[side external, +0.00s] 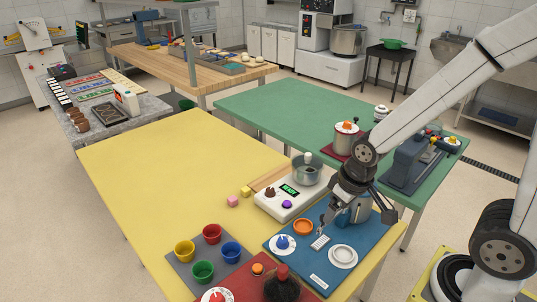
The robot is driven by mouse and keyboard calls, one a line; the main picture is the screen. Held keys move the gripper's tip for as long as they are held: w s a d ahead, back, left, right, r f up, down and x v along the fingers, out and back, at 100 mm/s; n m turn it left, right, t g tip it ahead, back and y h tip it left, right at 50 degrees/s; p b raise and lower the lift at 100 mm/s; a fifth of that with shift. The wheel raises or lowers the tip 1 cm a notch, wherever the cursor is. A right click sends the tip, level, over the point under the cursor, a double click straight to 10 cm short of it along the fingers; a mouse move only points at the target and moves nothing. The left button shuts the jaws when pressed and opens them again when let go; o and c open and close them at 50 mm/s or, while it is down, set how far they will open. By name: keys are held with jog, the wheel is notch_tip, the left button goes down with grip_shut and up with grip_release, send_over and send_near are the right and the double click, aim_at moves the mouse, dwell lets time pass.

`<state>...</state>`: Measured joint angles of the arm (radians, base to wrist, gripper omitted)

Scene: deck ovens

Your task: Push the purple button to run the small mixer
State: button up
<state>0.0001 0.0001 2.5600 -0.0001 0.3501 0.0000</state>
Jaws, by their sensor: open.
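My gripper (335,228) is to the right of and nearer than the button, over the blue mat (300,266). It points down, open, and is apart from the button. Its fingers are small here and a blue-grey thing behind them is partly hidden.
Coloured cups stand on a grey mat (185,273), left. A dark flask (281,286) stands in front. The yellow table's far left is clear.

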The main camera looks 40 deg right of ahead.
grip_shut()
dwell(1.6)
